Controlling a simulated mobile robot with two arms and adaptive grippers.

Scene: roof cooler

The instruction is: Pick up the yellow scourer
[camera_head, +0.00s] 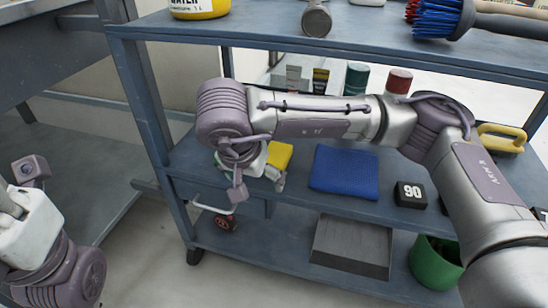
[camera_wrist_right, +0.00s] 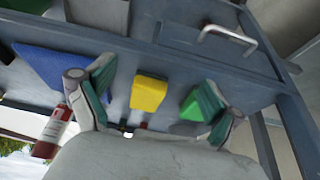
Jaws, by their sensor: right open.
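The yellow scourer (camera_head: 280,154) lies on the middle shelf of the blue cart, partly hidden behind my right gripper in the head view. In the right wrist view the yellow scourer (camera_wrist_right: 148,93) shows whole, between the two fingers and apart from both. My right gripper (camera_head: 256,172) is open and empty, over the shelf at the scourer; its spread fingers show in the right wrist view (camera_wrist_right: 160,82). My left gripper (camera_head: 22,222) is partly in view at the left edge, away from the cart; its fingers are not clear.
A blue cloth (camera_head: 344,172) lies right of the scourer, with a black block marked 90 (camera_head: 410,194) beyond it. A green item (camera_wrist_right: 194,104) is close to one finger. The upper shelf (camera_head: 270,32) overhangs. A green bucket (camera_head: 434,262) stands below.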

